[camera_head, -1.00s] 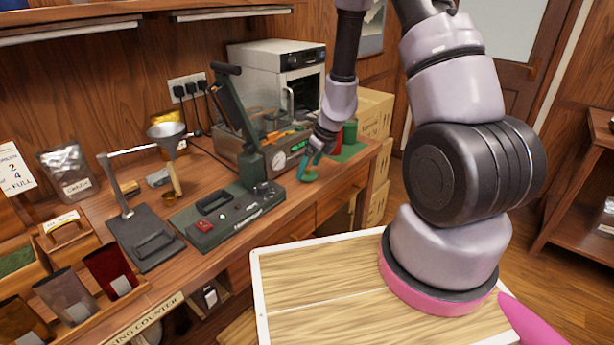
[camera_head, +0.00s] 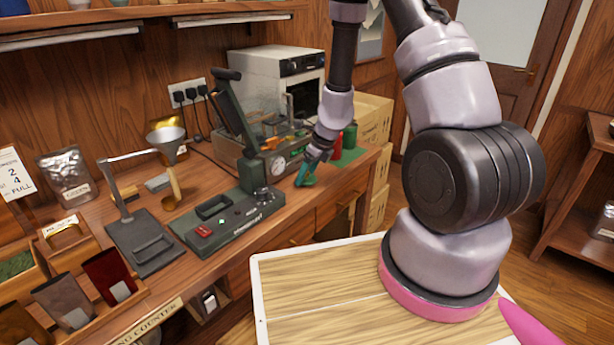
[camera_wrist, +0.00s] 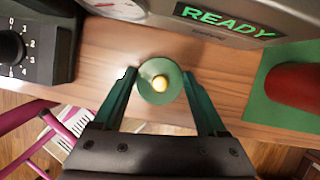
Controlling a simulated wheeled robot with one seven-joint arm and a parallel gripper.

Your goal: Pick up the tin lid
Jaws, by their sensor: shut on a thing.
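The tin lid (camera_wrist: 150,94) is a round green disc with a pale yellow knob. It sits between the two teal fingers of my gripper (camera_wrist: 159,80) in the wrist view. The gripper is shut on it, one finger on each side. In the head view, my gripper (camera_head: 305,175) points down at the counter's right part, with the green lid (camera_head: 309,182) at its tips, partly hidden. Whether the lid touches the wood or hangs just above it, I cannot tell.
A machine with a green READY display (camera_wrist: 225,22) stands close behind the lid. A red canister (camera_wrist: 298,86) stands on a green mat (camera_wrist: 262,106) to the right. A dark press with a lever (camera_head: 235,215) is to the left. The counter's front edge is near.

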